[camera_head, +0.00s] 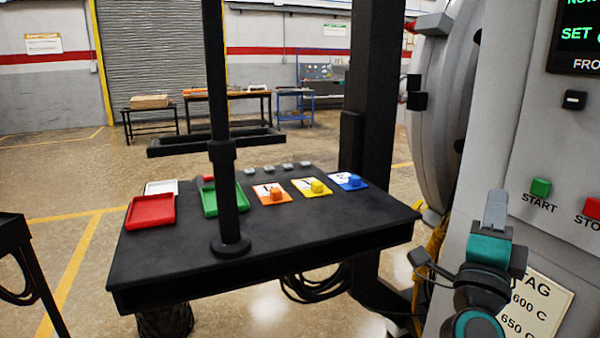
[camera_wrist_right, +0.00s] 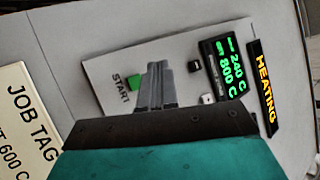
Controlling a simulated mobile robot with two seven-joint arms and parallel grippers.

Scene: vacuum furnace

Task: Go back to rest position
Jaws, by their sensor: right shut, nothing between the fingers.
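My right gripper (camera_head: 496,198) is shut and empty, pointing up in front of the grey furnace cabinet, left of the green START button (camera_head: 541,187). In the right wrist view its fingers (camera_wrist_right: 158,72) are together, with the START button (camera_wrist_right: 134,83) seen just beside them. I cannot tell the exact gap to the panel, but no contact shows. A green-lettered display (camera_wrist_right: 228,70) reads 240 C and 800 C, and a sign (camera_wrist_right: 264,88) reads HEATING in lit letters. My left gripper is not in view.
A black table (camera_head: 290,235) holds a red tray (camera_head: 150,212), a green tray (camera_head: 210,200) and coloured cards with knobs. The job tag (camera_head: 535,305) is on the cabinet behind my right arm. The round furnace door (camera_head: 432,120) stands left of the panel.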

